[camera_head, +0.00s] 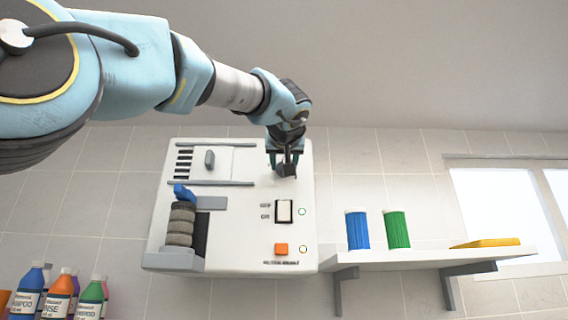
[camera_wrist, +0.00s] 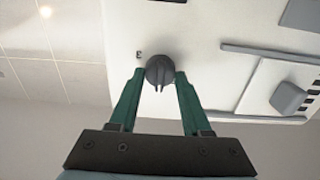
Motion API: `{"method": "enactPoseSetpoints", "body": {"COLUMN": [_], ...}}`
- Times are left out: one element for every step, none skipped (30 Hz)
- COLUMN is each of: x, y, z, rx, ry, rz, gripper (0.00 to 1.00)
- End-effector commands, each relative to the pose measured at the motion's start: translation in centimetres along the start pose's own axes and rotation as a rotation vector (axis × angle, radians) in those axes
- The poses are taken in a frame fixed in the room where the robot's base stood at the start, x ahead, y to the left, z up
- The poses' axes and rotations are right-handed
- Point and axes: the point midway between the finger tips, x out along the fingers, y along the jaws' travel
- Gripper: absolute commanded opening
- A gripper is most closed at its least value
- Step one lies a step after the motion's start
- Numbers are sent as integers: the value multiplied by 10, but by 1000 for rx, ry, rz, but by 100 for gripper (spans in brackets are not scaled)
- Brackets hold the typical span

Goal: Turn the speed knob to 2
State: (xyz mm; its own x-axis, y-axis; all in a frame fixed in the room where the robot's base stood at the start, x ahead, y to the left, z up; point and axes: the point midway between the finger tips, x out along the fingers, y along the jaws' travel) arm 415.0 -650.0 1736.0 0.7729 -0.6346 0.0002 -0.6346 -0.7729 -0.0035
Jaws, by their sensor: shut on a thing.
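The white machine panel (camera_head: 240,215) is fixed to the tiled wall. The dark grey speed knob (camera_wrist: 160,70) sits on its face, and in the head view it is at the panel's upper right (camera_head: 287,169). My gripper (camera_wrist: 160,82) has its two green fingers on either side of the knob, shut on it. A ridge on the knob faces down toward my gripper in the wrist view.
The panel also has a rocker switch (camera_head: 284,211), an orange button (camera_head: 281,249) and a grey slider (camera_head: 210,159). Stacked grey rolls (camera_head: 181,224) stand at its left. A shelf (camera_head: 430,257) at right holds blue (camera_head: 357,230) and green (camera_head: 397,229) containers. Bottles (camera_head: 60,293) stand lower left.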

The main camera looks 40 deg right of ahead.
Motion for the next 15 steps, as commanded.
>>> {"method": "enactPoseSetpoints", "body": {"x": [0,0,0,0,0,0,0,0,0,0,0,0,0,0,0], "y": [0,0,0,0,0,0,0,0,0,0,-1,-1,0,-1,-1], "z": [0,0,0,0,0,0,0,0,0,0,1,1,1,1,0], "rx": [4,8,16,23,31,46,58,73,95,113,134,163,187,212,247], "ry": [1,1,1,1,1,1,1,1,1,1,0,0,0,0,1], "rz": [1,1,1,1,1,0,0,-1,-1,-1,-2,-2,-2,-3,-3], "gripper": [0,0,0,0,0,0,0,0,0,0,0,0,0,0,0]}}
